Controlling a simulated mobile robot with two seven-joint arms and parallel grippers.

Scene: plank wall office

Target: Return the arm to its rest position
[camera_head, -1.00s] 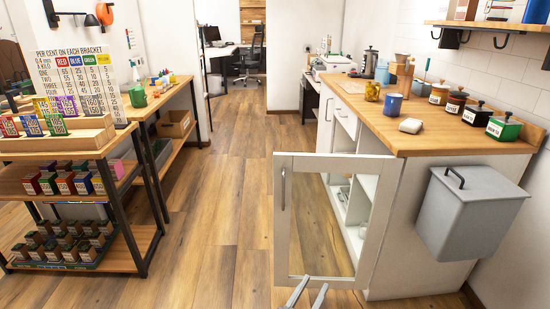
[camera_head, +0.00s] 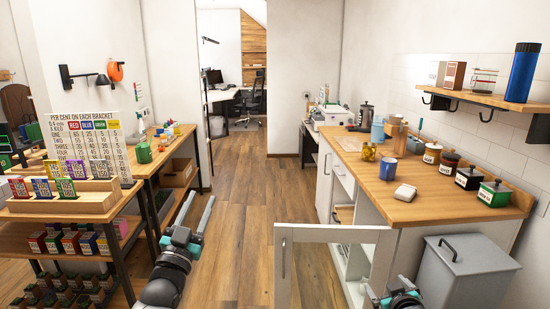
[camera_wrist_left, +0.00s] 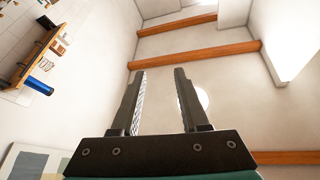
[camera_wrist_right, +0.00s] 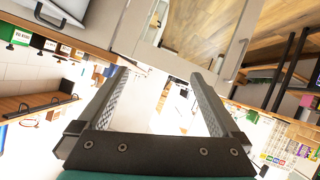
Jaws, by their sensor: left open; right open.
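My left gripper (camera_head: 196,222) stands in the lower middle-left of the head view, over the aisle, with its fingers pointing up. In the left wrist view its two fingers (camera_wrist_left: 160,75) are apart with nothing between them, against the ceiling and beams. My right gripper (camera_head: 388,290) is at the bottom edge of the head view, in front of the open white cabinet and right of its door. In the right wrist view its fingers (camera_wrist_right: 160,75) are spread and empty.
The framed cabinet door (camera_head: 333,234) stands open into the aisle. Shelves with small boxes (camera_head: 65,240) stand left. The wooden floor (camera_head: 235,240) between is clear.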

